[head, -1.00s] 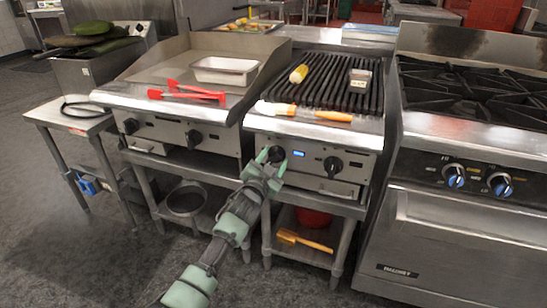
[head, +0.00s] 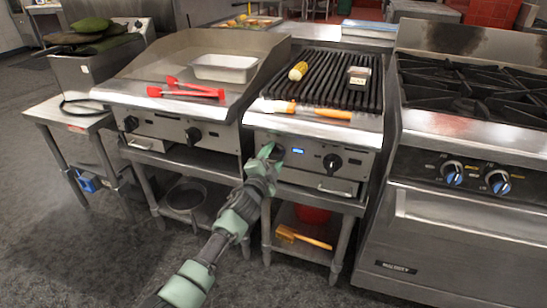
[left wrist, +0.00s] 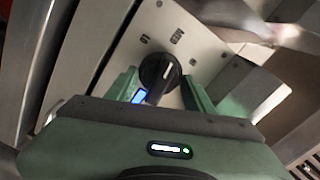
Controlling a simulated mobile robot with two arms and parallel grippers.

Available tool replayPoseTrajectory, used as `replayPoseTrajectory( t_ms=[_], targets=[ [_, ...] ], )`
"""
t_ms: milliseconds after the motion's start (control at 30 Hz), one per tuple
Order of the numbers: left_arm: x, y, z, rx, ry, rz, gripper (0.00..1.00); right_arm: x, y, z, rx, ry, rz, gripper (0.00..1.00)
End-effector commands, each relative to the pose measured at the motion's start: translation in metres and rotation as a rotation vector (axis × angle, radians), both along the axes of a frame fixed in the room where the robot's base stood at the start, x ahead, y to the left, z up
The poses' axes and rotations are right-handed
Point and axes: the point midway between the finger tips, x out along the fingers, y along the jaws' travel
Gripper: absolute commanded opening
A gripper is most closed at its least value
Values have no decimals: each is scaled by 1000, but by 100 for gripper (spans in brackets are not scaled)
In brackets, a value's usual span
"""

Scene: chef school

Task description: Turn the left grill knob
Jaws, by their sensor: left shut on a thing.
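In the left wrist view the same black knob (left wrist: 160,72), with a white pointer mark, sits between the two green fingers of the left gripper (left wrist: 162,90). The left gripper is shut on the knob. The right grill knob (head: 332,163) is free. My right gripper is not in view.
A stove (head: 450,215) stands right. Open floor lies in front.

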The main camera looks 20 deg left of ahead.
Motion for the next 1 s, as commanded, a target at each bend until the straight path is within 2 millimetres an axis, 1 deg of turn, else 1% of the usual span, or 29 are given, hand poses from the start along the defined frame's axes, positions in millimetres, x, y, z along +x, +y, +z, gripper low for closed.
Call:
replayPoseTrajectory(
  t_ms=[400, 433, 467, 767, 867, 1000],
  targets=[
    [0, 0, -2, 7, 3, 1, 12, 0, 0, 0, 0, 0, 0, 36],
    [0, 0, -2, 7, 3, 1, 55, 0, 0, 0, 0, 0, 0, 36],
    [0, 0, -2, 7, 3, 1, 61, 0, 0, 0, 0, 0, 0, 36],
    [-1, 0, -1, 6, 1, 0, 61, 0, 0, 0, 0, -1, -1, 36],
    [-7, 0, -1, 6, 2, 0, 61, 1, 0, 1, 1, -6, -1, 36],
    [-29, 1, 0, 7, 3, 0, 61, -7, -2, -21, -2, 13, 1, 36]
  ],
)
